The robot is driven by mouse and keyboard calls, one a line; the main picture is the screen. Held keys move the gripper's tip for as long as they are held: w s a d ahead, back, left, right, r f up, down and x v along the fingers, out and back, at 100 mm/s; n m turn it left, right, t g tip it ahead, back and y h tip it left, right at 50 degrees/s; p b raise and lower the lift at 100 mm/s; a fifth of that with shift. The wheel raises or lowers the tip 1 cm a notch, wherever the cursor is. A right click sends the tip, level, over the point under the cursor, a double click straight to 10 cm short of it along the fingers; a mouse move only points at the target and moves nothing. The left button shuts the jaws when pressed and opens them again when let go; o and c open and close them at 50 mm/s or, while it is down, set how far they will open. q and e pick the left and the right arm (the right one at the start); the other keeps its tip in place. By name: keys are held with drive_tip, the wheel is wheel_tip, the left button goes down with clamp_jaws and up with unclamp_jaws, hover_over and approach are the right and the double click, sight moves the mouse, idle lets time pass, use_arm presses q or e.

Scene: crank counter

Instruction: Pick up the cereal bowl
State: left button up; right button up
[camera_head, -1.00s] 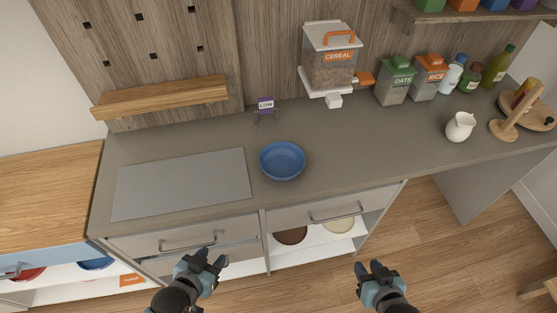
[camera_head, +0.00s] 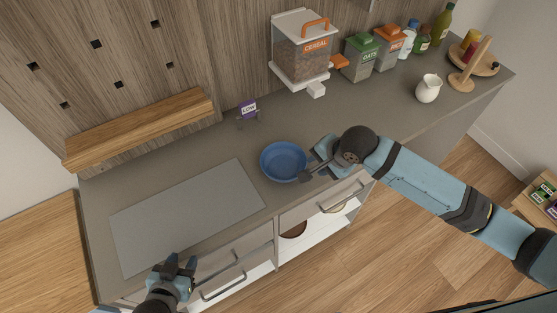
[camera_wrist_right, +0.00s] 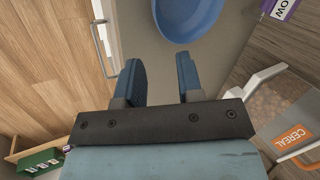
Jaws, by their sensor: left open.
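The blue cereal bowl (camera_head: 284,160) stands upright on the grey counter, left of my right gripper (camera_head: 313,163) in the head view. In the right wrist view, the bowl (camera_wrist_right: 187,18) is at the top, beyond the fingertips. My right gripper (camera_wrist_right: 158,62) is open there, with nothing between its fingers, and the bowl is not between them. In the head view the fingertips are close to the bowl's right rim; I cannot tell whether they touch it. My left gripper (camera_head: 180,264) is open and empty near the counter's front edge.
A grey mat (camera_head: 186,215) lies left of the bowl. A cereal dispenser (camera_head: 303,50), an oats box (camera_head: 360,57) and a rice box (camera_head: 388,48) stand at the back. A white jug (camera_head: 428,88) is at the right. A drawer handle (camera_head: 343,198) juts out below my right arm.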

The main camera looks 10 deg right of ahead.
sight(283, 164)
drive_tip(key=x, duration=0.7)
drive_tip(key=shift+f+p, duration=0.1)
drive_tip(key=shift+p, duration=0.2)
drive_tip(key=p+x, duration=0.1)
drive_tip(key=x, duration=0.4)
drive_tip(key=shift+w+a+f, duration=0.1)
drive_tip(key=shift+f, duration=0.1)
drive_tip(key=shift+w+f, duration=0.1)
drive_tip(key=shift+f, duration=0.15)
clamp_jaws()
